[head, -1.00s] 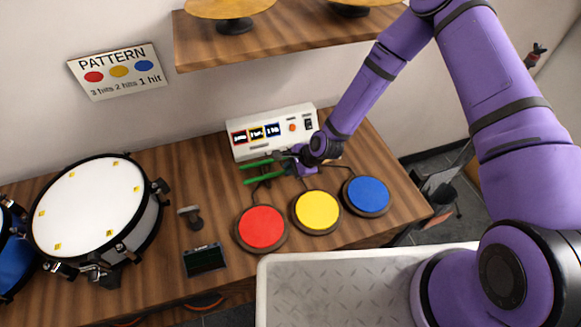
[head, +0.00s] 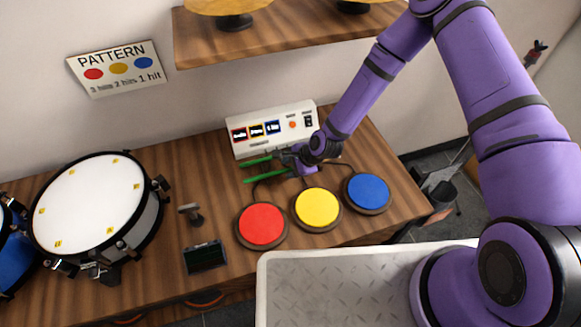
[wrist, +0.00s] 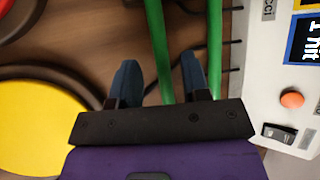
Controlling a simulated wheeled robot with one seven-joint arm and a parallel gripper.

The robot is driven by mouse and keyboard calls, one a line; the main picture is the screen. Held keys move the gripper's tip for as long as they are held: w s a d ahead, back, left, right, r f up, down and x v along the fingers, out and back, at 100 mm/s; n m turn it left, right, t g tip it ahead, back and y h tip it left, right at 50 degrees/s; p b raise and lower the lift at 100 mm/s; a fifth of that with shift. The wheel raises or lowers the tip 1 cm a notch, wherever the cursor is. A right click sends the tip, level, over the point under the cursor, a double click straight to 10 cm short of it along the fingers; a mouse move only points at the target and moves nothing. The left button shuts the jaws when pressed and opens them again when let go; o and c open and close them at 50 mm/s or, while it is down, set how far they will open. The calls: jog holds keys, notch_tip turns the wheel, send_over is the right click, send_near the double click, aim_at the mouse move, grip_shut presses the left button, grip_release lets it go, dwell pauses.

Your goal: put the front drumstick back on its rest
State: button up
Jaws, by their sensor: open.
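Two green drumsticks lie roughly parallel in front of the white control box, in the head view. The front drumstick (head: 262,176) is nearer the pads; the rear drumstick (head: 257,161) is nearer the box. In the wrist view the front drumstick (wrist: 157,40) passes between the two blue-grey fingers of my gripper (wrist: 158,64), and the rear drumstick (wrist: 215,42) runs outside the right finger. My gripper (head: 285,161) is open at the sticks' right ends. Whether a finger touches a stick, I cannot tell. A small grey T-shaped stand (head: 190,211), possibly a rest, stands left of the red pad.
Red (head: 262,223), yellow (head: 317,207) and blue (head: 368,190) pads stand in front, with cables behind. The control box (head: 244,147) is close behind my gripper. A dark small device (head: 204,257) and a white drum (head: 88,205) are left. A shelf (head: 270,47) hangs above.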

jog(key=v, duration=1)
jog(key=shift+d+r, duration=0.2)
jog(key=shift+r, duration=0.15)
jog(key=d+r+n+h, duration=0.25)
jog(key=d+r, duration=0.25)
jog(key=r, duration=0.4)
jog(key=d+r+n+t+h, duration=0.1)
jog(key=d+r+n, duration=0.3)
jog(key=r, duration=0.5)
jog(key=d+r+n+h, duration=0.2)
jog(key=d+r, duration=0.3)
jog(key=r, duration=0.4)
jog(key=s+d+r+n+t, duration=0.1)
jog(key=s+d+r, duration=0.3)
jog(key=s+r, duration=0.6)
jog(key=s+d+r+n+h, duration=0.1)
jog(key=s+d+r+n, duration=0.3)
jog(key=s+r, duration=0.6)
jog(key=s, duration=0.3)
jog(key=shift+r+t, duration=0.15)
jog(key=shift+t, duration=0.25)
jog(key=shift+s+d, duration=0.1)
jog(key=shift+d, duration=0.05)
